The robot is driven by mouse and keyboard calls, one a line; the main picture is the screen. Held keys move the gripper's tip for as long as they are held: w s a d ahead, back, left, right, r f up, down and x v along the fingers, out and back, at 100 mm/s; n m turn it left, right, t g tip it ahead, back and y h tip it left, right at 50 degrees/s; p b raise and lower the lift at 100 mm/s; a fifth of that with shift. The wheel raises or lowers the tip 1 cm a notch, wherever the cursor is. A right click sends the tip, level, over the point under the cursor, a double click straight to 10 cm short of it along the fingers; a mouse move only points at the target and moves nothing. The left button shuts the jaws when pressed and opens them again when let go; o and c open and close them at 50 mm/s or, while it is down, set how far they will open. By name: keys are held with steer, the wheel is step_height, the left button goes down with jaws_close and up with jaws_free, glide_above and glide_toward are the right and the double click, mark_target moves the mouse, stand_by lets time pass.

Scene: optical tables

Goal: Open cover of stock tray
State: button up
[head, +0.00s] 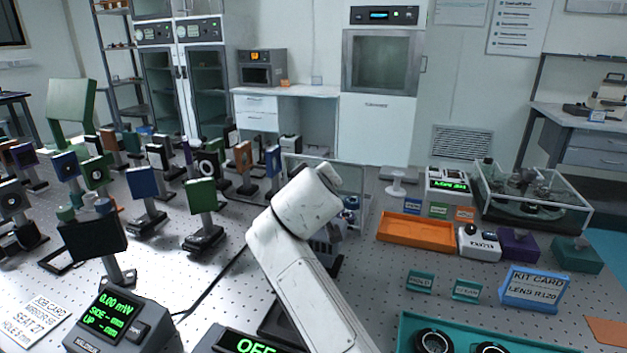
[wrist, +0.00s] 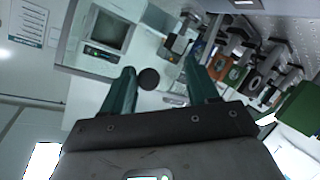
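A clear-walled, thin-framed panel or cover (head: 357,180) stands upright behind my arm in the head view; I take it for the stock tray's cover. My arm hides much of it, and the tray beneath is mostly hidden. In the wrist view, my gripper (wrist: 162,78) shows two green fingers spread apart. A dark round knob (wrist: 148,79) appears between them, closer to the left finger, with a gap to the right finger. I cannot tell its depth or whether it belongs to the cover. The gripper's fingers are hidden behind the arm in the head view.
Several optic mounts on posts crowd the table's left half, including a green one (head: 201,196). At right are a clear case (head: 541,205), an orange tray (head: 415,232), a kit card (head: 533,289) and a teal tray (head: 500,333).

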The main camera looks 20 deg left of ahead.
steer(key=shift+w+d+f, duration=0.15)
steer(key=shift+d+f, duration=0.2)
steer(key=shift+f, duration=0.2)
steer(key=shift+a+r, duration=0.1)
steer(key=shift+r, duration=0.25)
steer(key=shift+r, duration=0.1)
steer(key=p+v, duration=0.7)
steer(key=v, duration=0.3)
steer(key=shift+p, duration=0.4)
steer(key=shift+s, duration=0.35)
